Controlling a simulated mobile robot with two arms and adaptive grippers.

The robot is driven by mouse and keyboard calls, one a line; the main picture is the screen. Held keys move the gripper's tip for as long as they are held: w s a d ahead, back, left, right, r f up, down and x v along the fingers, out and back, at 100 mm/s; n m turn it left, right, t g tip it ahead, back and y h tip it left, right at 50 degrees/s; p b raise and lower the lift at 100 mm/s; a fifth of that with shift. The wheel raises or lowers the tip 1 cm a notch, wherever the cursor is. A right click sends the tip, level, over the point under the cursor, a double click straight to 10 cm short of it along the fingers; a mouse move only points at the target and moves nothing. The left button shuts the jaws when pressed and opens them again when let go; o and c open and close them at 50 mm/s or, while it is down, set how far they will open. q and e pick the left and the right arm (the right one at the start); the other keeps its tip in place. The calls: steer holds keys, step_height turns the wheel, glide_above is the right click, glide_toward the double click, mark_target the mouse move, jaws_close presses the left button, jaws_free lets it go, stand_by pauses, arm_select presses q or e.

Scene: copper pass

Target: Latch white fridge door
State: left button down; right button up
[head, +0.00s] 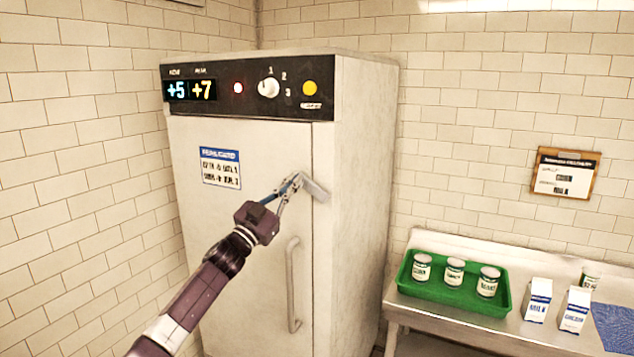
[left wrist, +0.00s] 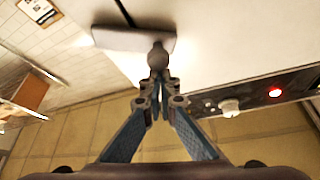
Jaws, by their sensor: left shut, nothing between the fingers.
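The white fridge (head: 355,180) stands in the corner, and its door (head: 240,240) looks closed or nearly closed in its frame. A grey latch plate (head: 316,190) sits at the door's right edge, over the seam. In the left wrist view the latch plate (left wrist: 118,39) has a rounded knob (left wrist: 158,56) on it. My left gripper (head: 293,184) is shut and empty, with its fingertips at the latch knob; I cannot tell whether they touch. In the left wrist view the gripper (left wrist: 159,84) points at the knob. My right gripper is out of view.
A vertical handle (head: 293,285) is lower on the door. The top panel (head: 225,92) shows +5 and +7, a lit red lamp (head: 238,88), a dial (head: 268,87) and a yellow button (head: 310,88). Right, a steel table (head: 460,243) holds a green tray (head: 440,291) of cans and cartons (head: 575,310).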

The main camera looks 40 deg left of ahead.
arm_select(q)
steer(key=f+n+y, duration=0.1)
steer(key=n, duration=0.1)
steer(key=a+f+n+y, duration=0.1)
steer(key=n+y, duration=0.1)
steer(key=n, duration=0.1)
steer(key=f+n+y, duration=0.1)
steer(key=n+y, duration=0.1)
steer(key=shift+s+a+f+n+g+b, duration=0.2)
steer(key=shift+a+n+g+b, duration=0.1)
steer(key=shift+b, duration=0.1)
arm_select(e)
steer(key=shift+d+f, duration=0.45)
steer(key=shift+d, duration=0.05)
arm_select(q)
steer(key=shift+f, duration=0.1)
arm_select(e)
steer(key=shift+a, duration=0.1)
arm_select(q)
steer(key=s+d, duration=0.2)
steer(key=s, duration=0.7)
steer(key=shift+d+f+b, duration=0.15)
steer(key=shift+f+b, duration=0.1)
steer(key=shift+b, duration=0.15)
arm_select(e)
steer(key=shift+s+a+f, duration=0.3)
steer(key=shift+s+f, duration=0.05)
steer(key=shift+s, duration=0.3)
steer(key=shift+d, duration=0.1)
